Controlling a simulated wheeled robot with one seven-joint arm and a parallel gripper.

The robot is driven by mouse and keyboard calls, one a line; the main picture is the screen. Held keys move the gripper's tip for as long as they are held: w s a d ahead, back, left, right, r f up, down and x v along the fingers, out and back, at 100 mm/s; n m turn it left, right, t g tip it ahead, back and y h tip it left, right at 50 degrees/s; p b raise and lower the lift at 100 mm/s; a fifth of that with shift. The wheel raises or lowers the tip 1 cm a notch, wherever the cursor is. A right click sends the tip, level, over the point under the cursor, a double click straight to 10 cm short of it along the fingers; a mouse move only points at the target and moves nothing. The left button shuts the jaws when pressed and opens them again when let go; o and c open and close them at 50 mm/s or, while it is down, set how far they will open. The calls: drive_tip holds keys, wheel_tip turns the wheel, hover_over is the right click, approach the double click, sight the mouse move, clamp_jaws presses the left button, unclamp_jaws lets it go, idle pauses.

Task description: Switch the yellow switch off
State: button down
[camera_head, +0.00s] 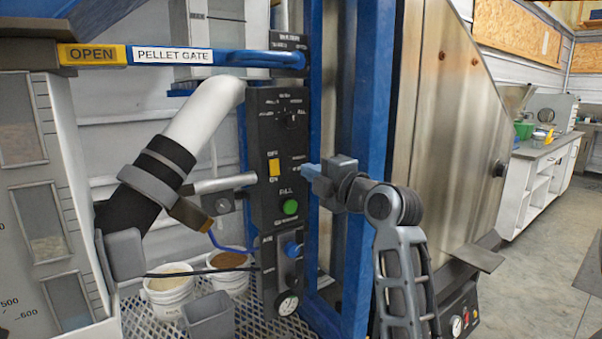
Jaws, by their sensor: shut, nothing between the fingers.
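The yellow switch (274,167) sits on a tall black control panel (265,209), with small white labels above and below it. Its exact rocker position is too small to tell. A green round button (290,207) is below it to the right, and a dark selector knob (291,119) is above. My gripper (304,171) is shut and empty. Its light blue fingertips point left at the panel, to the right of the yellow switch and apart from it by a small gap in the picture. Whether the tips touch the panel face cannot be told.
A blue post (362,150) stands behind my gripper. A blue handle (250,59) labelled PELLET GATE crosses above the panel. A white pipe (204,113) and a grey horizontal pipe (224,184) are left of the panel. Two white buckets (168,295) stand below.

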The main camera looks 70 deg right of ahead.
drive_tip(key=shift+v, duration=0.95)
drive_tip(key=shift+r, duration=0.15)
drive_tip(key=s+a+f+m+y, duration=0.1)
drive_tip(key=a+f+m+y, duration=0.15)
drive_tip(key=a+f, duration=0.75)
drive_tip(key=s+a+f+m+y, duration=0.15)
drive_tip(key=a+f+m, duration=0.25)
drive_tip(key=a+f, duration=0.55)
drive_tip(key=s+a+f+m+y, duration=0.3)
drive_tip(key=s+a+m+y, duration=0.2)
drive_tip(key=s+a, duration=1.2)
drive_tip(key=s, duration=0.2)
drive_tip(key=shift+s+a+f+g+y, duration=0.15)
drive_tip(key=shift+s+a+g+y, duration=0.15)
drive_tip(key=shift+a+g+y, duration=0.1)
drive_tip(key=c, duration=1.8)
unclamp_jaws()
